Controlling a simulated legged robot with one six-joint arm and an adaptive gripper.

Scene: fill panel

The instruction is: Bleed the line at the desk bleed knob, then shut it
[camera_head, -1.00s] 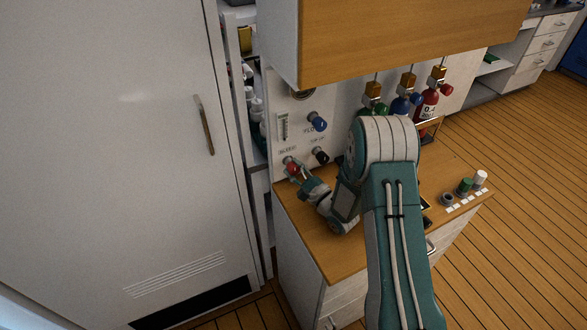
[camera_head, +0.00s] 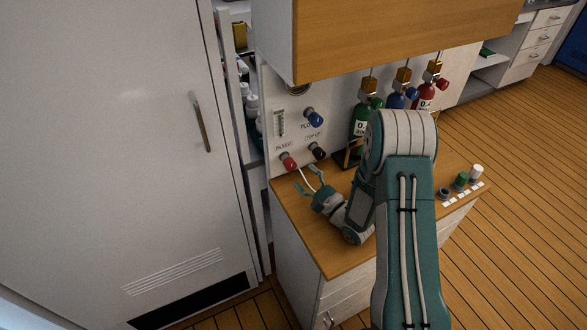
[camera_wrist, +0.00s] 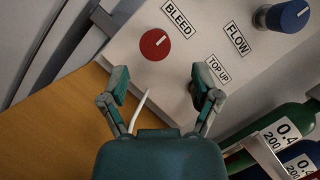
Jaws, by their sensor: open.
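The red bleed knob (camera_head: 288,162) sits low on the white panel, beside its BLEED label. In the wrist view the red knob (camera_wrist: 155,44) faces me with a short white pointer mark on it. My gripper (camera_head: 310,184) is open and empty, a little below and to the right of the knob, apart from it. In the wrist view my gripper's fingertips (camera_wrist: 157,80) are spread wide, with the knob beyond them. A thin white hose (camera_wrist: 138,110) runs between the fingers.
A blue FLOW knob (camera_head: 314,118) and a black TOP UP knob (camera_head: 317,151) are on the same panel. Green, blue and red cylinders (camera_head: 361,120) stand to the right. A wooden cabinet (camera_head: 410,40) overhangs the desk (camera_head: 335,255). Small caps (camera_head: 461,180) sit at the desk's right end.

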